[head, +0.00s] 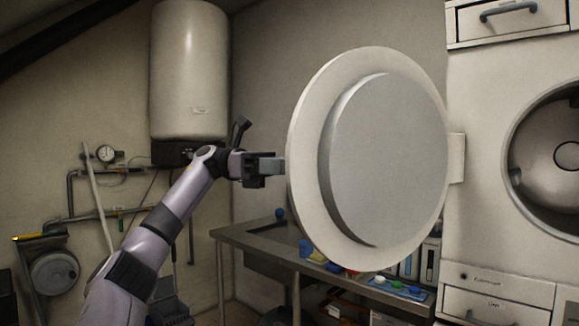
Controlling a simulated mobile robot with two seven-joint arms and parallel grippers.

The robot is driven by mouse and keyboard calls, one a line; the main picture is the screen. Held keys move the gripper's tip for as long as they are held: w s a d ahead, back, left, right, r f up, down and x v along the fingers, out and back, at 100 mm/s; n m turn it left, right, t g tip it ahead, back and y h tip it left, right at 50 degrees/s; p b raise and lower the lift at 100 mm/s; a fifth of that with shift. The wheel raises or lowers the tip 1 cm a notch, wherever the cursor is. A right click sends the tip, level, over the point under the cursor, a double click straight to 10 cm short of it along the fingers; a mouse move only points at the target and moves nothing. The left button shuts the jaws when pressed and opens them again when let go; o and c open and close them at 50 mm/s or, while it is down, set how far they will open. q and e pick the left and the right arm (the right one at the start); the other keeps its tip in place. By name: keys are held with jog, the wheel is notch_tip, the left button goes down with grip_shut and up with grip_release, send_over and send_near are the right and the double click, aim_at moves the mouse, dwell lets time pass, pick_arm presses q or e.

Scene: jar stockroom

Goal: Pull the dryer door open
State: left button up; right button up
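The dryer door (388,160) is a round white disc with a raised grey inner face. It stands swung wide open to the left of the dryer (500,130), on a hinge block (457,158). The dryer's round drum opening (535,150) is uncovered at the right. My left gripper (278,165) is at the door's left rim, the edge away from the hinge. Its fingertips meet or pass behind the rim, so I cannot tell whether they grip anything. My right gripper is not in view.
A metal table (240,238) with small coloured items stands behind and below the door. A white tank (190,70) hangs on the back wall, with pipes and a gauge (105,153) at the left. Drawers (495,305) sit below the drum opening.

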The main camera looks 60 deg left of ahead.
pick_arm(q)
jog(key=shift+s+r, duration=0.1)
jog(key=p+v, duration=0.2)
jog(key=v, duration=0.5)
dwell(0.7)
